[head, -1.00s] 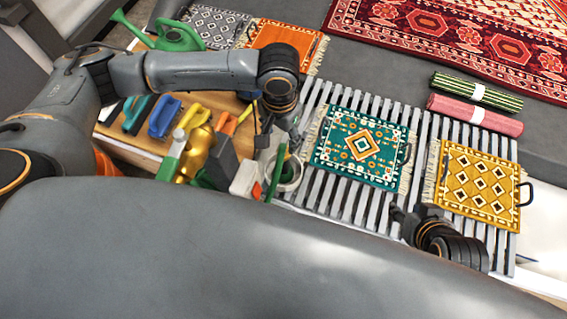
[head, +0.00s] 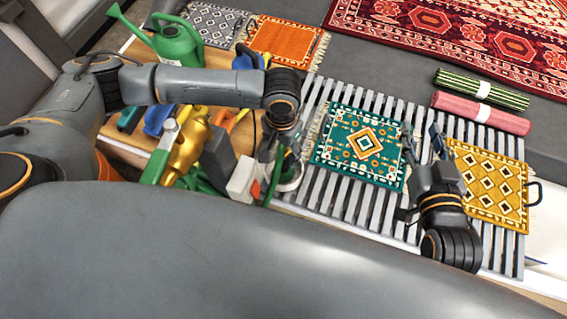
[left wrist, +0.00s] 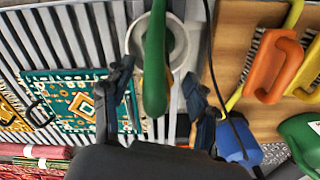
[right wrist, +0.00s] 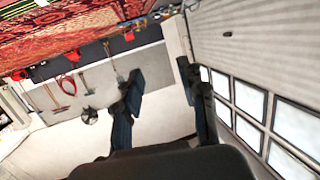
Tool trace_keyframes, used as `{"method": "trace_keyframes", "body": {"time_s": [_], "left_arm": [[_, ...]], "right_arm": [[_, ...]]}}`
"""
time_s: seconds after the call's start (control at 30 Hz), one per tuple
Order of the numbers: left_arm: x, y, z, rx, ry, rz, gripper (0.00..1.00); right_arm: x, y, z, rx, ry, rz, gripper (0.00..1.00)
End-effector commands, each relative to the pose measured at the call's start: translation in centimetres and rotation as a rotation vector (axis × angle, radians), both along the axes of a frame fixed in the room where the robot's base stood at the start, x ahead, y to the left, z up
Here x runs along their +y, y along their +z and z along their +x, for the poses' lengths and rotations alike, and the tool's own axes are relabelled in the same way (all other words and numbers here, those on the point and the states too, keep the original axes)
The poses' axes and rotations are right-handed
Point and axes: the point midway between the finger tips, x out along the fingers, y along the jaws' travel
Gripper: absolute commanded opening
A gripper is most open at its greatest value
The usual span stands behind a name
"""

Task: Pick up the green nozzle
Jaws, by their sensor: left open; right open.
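The green nozzle (head: 274,177), long and slightly curved, stands in a white round holder (head: 291,178) at the right end of the wooden bench. In the left wrist view the nozzle (left wrist: 155,62) shows between the two fingers, with the white holder's ring (left wrist: 180,45) behind it. My left gripper (head: 278,155) is open around the nozzle; I cannot tell whether either finger touches it. My right gripper (head: 422,142) is open and empty above the grey slats, between the teal and yellow rugs. Its fingers also show empty in the right wrist view (right wrist: 160,78).
A green watering can (head: 178,42), brushes and a gold bottle (head: 188,150) crowd the bench left of the holder. A teal rug (head: 350,150) and a yellow rug (head: 490,185) lie on the slats (head: 345,205). Rolled rugs (head: 480,112) lie beyond.

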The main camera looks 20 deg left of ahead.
Motion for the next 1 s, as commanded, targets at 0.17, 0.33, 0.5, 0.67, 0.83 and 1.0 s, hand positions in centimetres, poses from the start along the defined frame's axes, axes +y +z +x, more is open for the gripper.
{"method": "trace_keyframes", "body": {"time_s": [0.17, 0.33, 0.5, 0.67, 0.83, 1.0], "left_arm": [[-0.3, -1.5, 0.0, 0.000, -0.001, 0.001, 0.58], [-0.3, -2.9, 0.0, 0.000, 0.000, 0.001, 0.58], [-0.3, -3.6, 0.0, -0.001, 0.000, 0.001, 0.58], [-0.3, -3.7, 0.0, -0.001, 0.000, 0.001, 0.58], [-0.3, -3.7, 0.0, -0.001, 0.000, 0.001, 0.56], [-0.3, -3.7, 0.0, -0.001, 0.000, 0.001, 0.22]], "right_arm": [[0.7, 3.1, 0.7, -0.185, 0.013, 0.047, 0.41], [1.2, 6.2, 0.7, -0.350, 0.022, 0.090, 0.41], [1.3, 8.2, 0.4, -0.453, 0.028, 0.117, 0.41], [1.4, 8.8, 0.3, -0.479, 0.029, 0.124, 0.41], [1.4, 8.8, 0.3, -0.478, 0.029, 0.124, 0.41], [1.3, 8.7, 0.3, -0.477, 0.029, 0.124, 0.41]]}}
